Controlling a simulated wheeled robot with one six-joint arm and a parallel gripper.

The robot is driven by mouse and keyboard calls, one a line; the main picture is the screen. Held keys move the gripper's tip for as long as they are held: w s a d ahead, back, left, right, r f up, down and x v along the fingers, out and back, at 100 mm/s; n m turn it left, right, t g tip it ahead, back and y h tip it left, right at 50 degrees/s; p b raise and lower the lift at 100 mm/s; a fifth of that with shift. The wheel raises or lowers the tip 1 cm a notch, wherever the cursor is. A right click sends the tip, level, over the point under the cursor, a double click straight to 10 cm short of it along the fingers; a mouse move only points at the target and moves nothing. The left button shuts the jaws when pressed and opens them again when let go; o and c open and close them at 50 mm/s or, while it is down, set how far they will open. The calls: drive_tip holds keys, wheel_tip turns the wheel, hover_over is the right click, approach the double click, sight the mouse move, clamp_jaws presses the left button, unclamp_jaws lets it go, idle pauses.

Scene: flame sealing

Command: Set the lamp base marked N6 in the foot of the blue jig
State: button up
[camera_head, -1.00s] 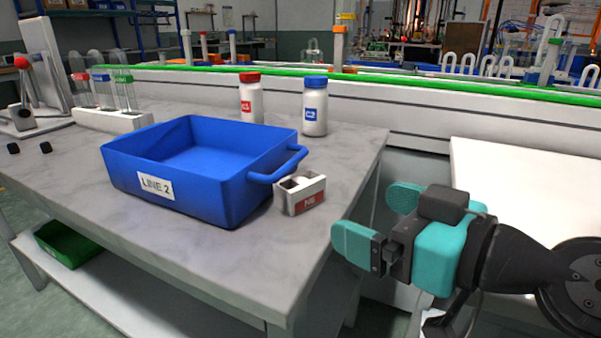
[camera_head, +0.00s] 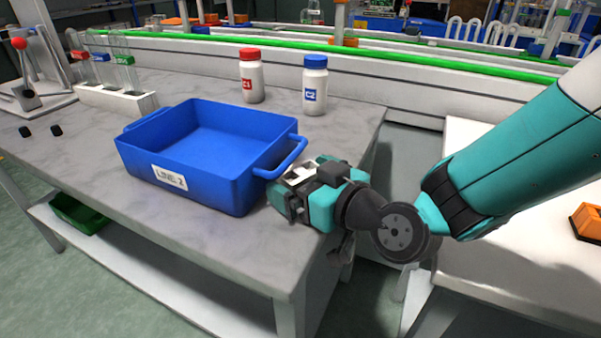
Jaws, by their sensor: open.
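The lamp base (camera_head: 299,174) is a small white block at the right end of the grey table, beside the blue bin's handle. My gripper covers most of it and its red label is hidden now. My gripper (camera_head: 297,183) is open at the block, with a finger in front of it; I cannot tell whether the fingers touch it. At the back left, several glass tubes stand in a white rack (camera_head: 117,98), with red, blue and green collars. The blue collar (camera_head: 101,57) is on the middle tube, which seems to be the blue jig.
A blue bin (camera_head: 208,160) labelled LINE 2 stands between my gripper and the rack. White bottles with red (camera_head: 251,78) and blue (camera_head: 315,87) caps stand behind it. Two small black pieces (camera_head: 42,131) lie at the left. The table front is clear.

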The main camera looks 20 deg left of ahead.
drive_tip(key=shift+w+a, duration=0.2)
drive_tip(key=shift+a, duration=0.2)
drive_tip(key=shift+c, duration=0.2)
drive_tip(key=c, duration=1)
